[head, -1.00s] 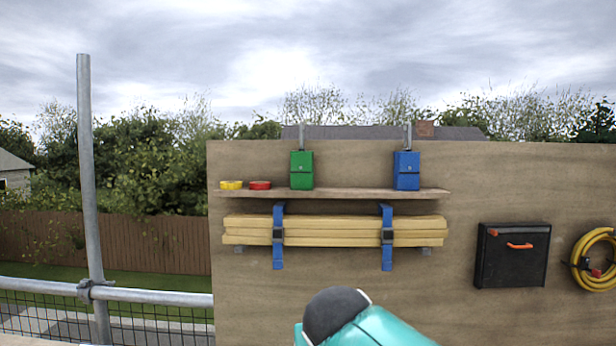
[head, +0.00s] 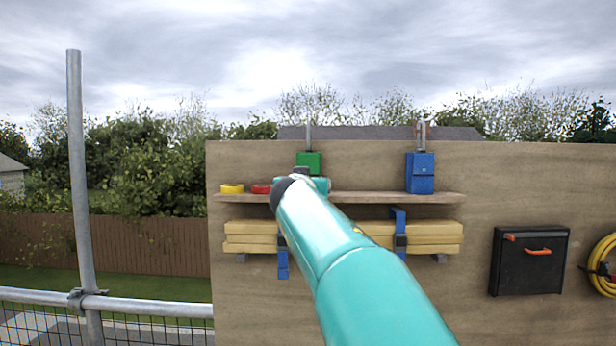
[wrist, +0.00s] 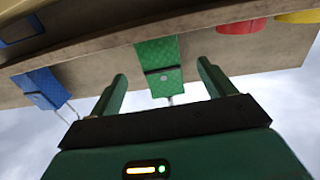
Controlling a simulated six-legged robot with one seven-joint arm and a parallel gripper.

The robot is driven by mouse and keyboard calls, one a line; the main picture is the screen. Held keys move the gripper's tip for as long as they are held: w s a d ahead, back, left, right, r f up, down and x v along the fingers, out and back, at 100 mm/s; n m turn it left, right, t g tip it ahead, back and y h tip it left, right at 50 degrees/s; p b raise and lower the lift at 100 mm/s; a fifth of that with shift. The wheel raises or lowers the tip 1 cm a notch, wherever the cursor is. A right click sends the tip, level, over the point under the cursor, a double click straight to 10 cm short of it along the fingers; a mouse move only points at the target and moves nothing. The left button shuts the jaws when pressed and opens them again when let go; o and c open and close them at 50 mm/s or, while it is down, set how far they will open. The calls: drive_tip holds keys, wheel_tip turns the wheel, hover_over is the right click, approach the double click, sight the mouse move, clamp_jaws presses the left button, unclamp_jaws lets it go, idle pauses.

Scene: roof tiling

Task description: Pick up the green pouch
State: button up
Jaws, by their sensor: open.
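The green pouch (head: 309,160) stands upright on the shelf on the board. In the head view my arm covers its lower part. In the wrist view, which is upside down, the pouch (wrist: 157,58) shows whole between my two fingers in the picture. My gripper (wrist: 162,72) is open, with nothing held between its fingers. It is in front of the pouch, and I see no contact. In the head view the gripper is mostly hidden behind my own arm.
The shelf (head: 408,198) also holds a blue pouch (head: 420,175) to the right and red (head: 261,189) and yellow (head: 232,188) rolls to the left. Strapped timber (head: 440,233) hangs below. A black box (head: 530,268) hangs at right.

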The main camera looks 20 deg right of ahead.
sight(312, 160)
drive_tip(key=shift+r+x, duration=0.15)
drive_tip(key=shift+x, duration=1.5)
drive_tip(key=shift+r+x, duration=0.1)
drive_tip(key=shift+x, duration=1.55)
drive_tip(key=shift+s, duration=0.1)
drive_tip(key=shift+c, duration=0.2)
drive_tip(key=c, duration=1.1)
drive_tip(key=shift+c, duration=1)
drive_tip(key=shift+r, duration=0.2)
